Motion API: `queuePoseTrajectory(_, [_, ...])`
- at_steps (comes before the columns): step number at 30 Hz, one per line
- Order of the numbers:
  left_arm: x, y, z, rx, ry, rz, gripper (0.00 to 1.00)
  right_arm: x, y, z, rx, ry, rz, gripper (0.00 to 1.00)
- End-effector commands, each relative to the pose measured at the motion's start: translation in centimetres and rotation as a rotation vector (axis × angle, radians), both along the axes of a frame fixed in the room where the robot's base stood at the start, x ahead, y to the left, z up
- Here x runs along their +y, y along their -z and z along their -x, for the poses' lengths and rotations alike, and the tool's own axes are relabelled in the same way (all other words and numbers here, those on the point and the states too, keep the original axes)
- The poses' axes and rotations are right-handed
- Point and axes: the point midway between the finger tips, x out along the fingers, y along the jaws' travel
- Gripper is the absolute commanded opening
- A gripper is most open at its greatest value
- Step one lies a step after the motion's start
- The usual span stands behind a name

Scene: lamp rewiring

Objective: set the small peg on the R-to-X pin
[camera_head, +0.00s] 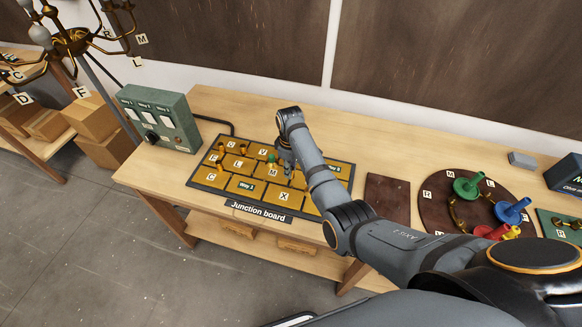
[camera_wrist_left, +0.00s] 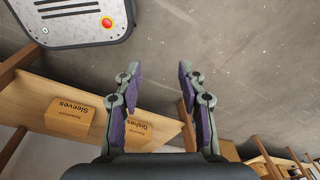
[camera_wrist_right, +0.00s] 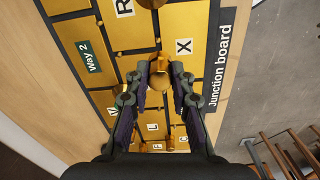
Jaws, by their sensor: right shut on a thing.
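The junction board (camera_head: 208,183) lies on the workbench with several brass plates. My right gripper (camera_head: 287,168) reaches down over its middle; the arm hides part of the board. In the right wrist view my right gripper (camera_wrist_right: 159,76) is shut on a small brass peg (camera_wrist_right: 158,79), whose round end shows between the fingertips. The peg is beside the X plate (camera_wrist_right: 183,46), and the R plate (camera_wrist_right: 124,8) is farther up. I cannot tell whether the peg touches the board, and the pin under it is hidden. My left gripper (camera_wrist_left: 156,73) is open and empty, away from the bench.
A green switch box (camera_head: 160,118) is at the left. A round brown tray (camera_head: 432,205) with green, blue, red and yellow pieces is at the right. A dark brown mat (camera_head: 387,198) between is bare.

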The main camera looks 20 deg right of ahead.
Motion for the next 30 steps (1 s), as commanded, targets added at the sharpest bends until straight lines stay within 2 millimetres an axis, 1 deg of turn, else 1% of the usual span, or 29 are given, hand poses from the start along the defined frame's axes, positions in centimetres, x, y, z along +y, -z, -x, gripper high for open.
queuePoseTrajectory(1, [1.1, 0.4, -1.1, -0.016, 0.005, -0.014, 0.40, -0.1, 0.6, 0.0, 0.001, 0.000, 0.001, 0.00])
queuePoseTrajectory(2, [1.6, 0.5, -1.5, -0.023, 0.007, -0.020, 0.40, -0.1, 0.9, 0.0, 0.001, 0.000, 0.001, 0.00])
queuePoseTrajectory(3, [2.2, 0.8, -1.9, -0.029, 0.009, -0.027, 0.40, -0.1, 1.3, 0.0, 0.000, 0.000, 0.001, 0.00])
queuePoseTrajectory(5, [2.6, 1.4, -2.1, -0.031, 0.011, -0.032, 0.40, -0.1, 2.0, 0.0, 0.000, -0.001, 0.001, 0.00])
queuePoseTrajectory(8, [2.1, 2.9, -1.7, -0.025, 0.009, -0.026, 0.40, -0.1, 3.4, 0.0, 0.000, -0.001, 0.001, 0.00])
queuePoseTrajectory(13, [-0.4, 5.6, -0.3, -0.005, -0.001, 0.004, 0.40, -0.1, 5.4, 0.0, 0.001, -0.001, 0.002, 0.00])
queuePoseTrajectory(16, [-0.6, 6.7, 0.2, 0.003, -0.003, 0.007, 0.40, -0.1, 6.2, 0.0, 0.000, -0.002, 0.001, 0.00])
queuePoseTrajectory(19, [-0.1, 7.1, 0.3, 0.005, 0.000, 0.001, 0.40, -0.1, 6.5, 0.0, 0.000, -0.002, 0.001, 0.00])
queuePoseTrajectory(24, [1.0, 7.0, 0.0, 0.002, 0.004, -0.012, 0.40, -0.1, 6.4, 0.0, 0.000, -0.002, 0.001, 0.00])
queuePoseTrajectory(30, [1.0, 6.9, -0.4, -0.006, 0.004, -0.013, 0.40, -0.1, 6.4, 0.0, 0.000, -0.002, 0.001, 0.00])
